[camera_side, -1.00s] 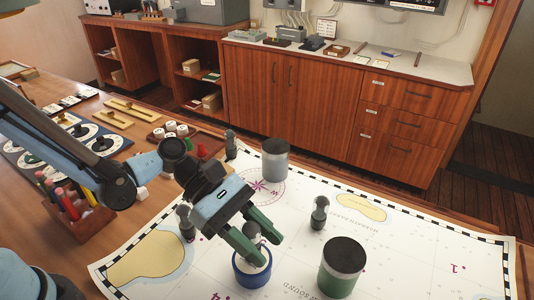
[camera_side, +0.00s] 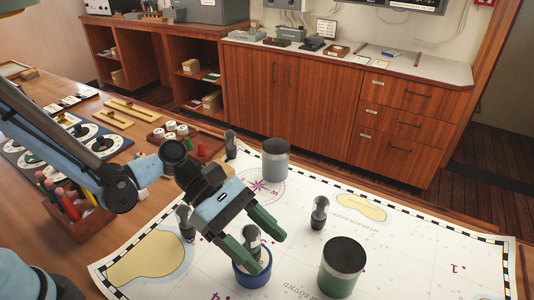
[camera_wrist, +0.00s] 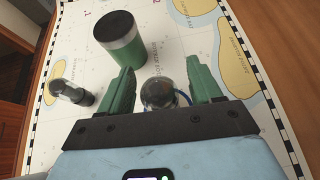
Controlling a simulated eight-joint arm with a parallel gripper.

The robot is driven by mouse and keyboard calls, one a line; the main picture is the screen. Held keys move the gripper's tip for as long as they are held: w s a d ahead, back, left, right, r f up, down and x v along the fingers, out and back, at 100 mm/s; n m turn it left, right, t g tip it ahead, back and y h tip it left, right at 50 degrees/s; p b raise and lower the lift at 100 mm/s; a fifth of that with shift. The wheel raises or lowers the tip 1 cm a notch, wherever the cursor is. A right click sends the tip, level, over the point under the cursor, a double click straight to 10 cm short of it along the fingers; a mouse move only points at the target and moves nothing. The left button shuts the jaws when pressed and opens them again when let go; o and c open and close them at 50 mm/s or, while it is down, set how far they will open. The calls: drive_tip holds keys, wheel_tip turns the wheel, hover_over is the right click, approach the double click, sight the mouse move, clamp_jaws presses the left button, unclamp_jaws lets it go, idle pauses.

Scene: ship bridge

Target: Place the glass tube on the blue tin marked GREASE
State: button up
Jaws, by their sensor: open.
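A glass tube with a dark grey top (camera_side: 251,239) stands upright on the blue tin (camera_side: 252,280), within its raised rim. Any marking on the tin is not readable. My gripper (camera_side: 259,250) is open, with one green finger on each side of the tube. In the wrist view, the tube (camera_wrist: 160,92) sits between the spread fingers (camera_wrist: 161,72), with gaps on both sides. A bit of the blue rim shows beside it. The fingers partly hide the tin.
A green tin with a black top (camera_side: 342,268) stands right of my gripper, a grey tin (camera_side: 275,161) behind. Similar tubes stand at right (camera_side: 319,213), left (camera_side: 186,223) and back (camera_side: 231,146). The chart (camera_side: 430,265) is clear at right. A pen box (camera_side: 82,218) is at left.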

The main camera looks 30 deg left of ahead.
drive_tip(key=a+r+m+t+y, duration=0.1)
drive_tip(key=a+m+y, duration=0.1)
drive_tip(key=a, duration=0.3)
drive_tip(key=a+r+m+t+y, duration=0.1)
drive_tip(key=a+m+y, duration=0.1)
drive_tip(key=a, duration=0.4)
drive_tip(key=a+r+m+t+y, duration=0.1)
drive_tip(key=a+r+m+y, duration=0.1)
drive_tip(key=a, duration=0.4)
drive_tip(key=shift+w+m+t, duration=0.35)
drive_tip(key=shift+m+t, duration=0.05)
drive_tip(key=shift+m, duration=0.3)
drive_tip(key=a+r+m+t+y, duration=0.2)
drive_tip(key=a+m+t+y, duration=0.2)
drive_tip(key=a+m+y, duration=0.2)
drive_tip(key=shift+a+m, duration=1.3)
drive_tip(key=shift+m, duration=0.7)
